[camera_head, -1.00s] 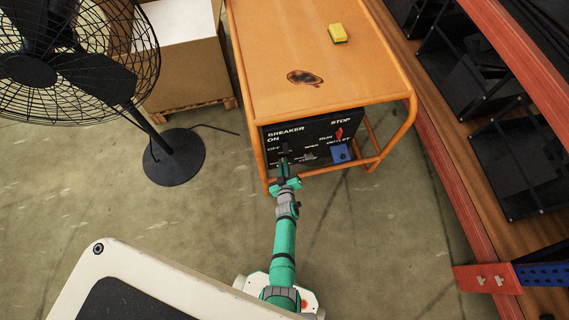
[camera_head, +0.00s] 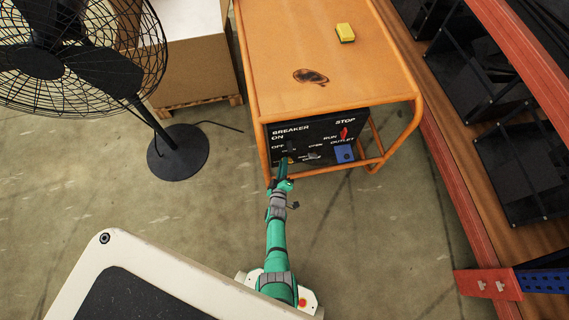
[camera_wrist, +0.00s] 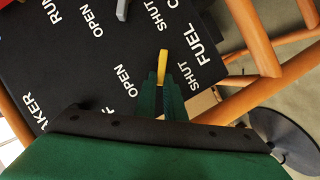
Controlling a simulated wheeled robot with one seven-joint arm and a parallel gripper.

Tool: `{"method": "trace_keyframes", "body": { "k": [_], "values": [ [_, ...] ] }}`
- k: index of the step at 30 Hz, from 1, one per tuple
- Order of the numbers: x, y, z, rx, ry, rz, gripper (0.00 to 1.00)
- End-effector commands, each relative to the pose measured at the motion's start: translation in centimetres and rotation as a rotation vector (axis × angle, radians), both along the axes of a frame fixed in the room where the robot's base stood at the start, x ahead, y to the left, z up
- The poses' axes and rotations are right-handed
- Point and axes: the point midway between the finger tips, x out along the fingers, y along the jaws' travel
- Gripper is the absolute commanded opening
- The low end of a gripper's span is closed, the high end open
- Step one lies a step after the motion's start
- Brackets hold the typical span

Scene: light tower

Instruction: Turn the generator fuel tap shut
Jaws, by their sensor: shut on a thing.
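The generator's black control panel (camera_head: 312,140) is on the near end of the orange-framed generator. In the wrist view the fuel tap is a small yellow lever (camera_wrist: 162,62) on this panel, between an OPEN and a SHUT label and near the word FUEL. My gripper (camera_wrist: 161,84) is shut on the yellow lever, its green fingertips around the lever's near end. The lever's lower part is hidden between the fingers. In the head view my gripper (camera_head: 284,165) reaches the panel's lower left, and the tap is hidden or too small to tell.
A grey lever (camera_wrist: 122,9) sits beside the tap. A red switch (camera_head: 344,133) and blue outlet (camera_head: 344,154) are at the panel's right. Orange frame bars (camera_head: 264,150) border the panel. A fan (camera_head: 178,152) stands left and a shelf (camera_head: 462,190) right. Floor between is clear.

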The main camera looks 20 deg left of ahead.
Motion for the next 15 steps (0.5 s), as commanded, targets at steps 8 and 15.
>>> {"method": "trace_keyframes", "body": {
  "k": [8, 15],
  "values": [
    [-0.03, 0.56, -0.50, -0.124, -0.083, 0.004, 0.00],
    [-0.11, 0.63, -0.79, -0.190, -0.128, 0.004, 0.00]
  ]
}}
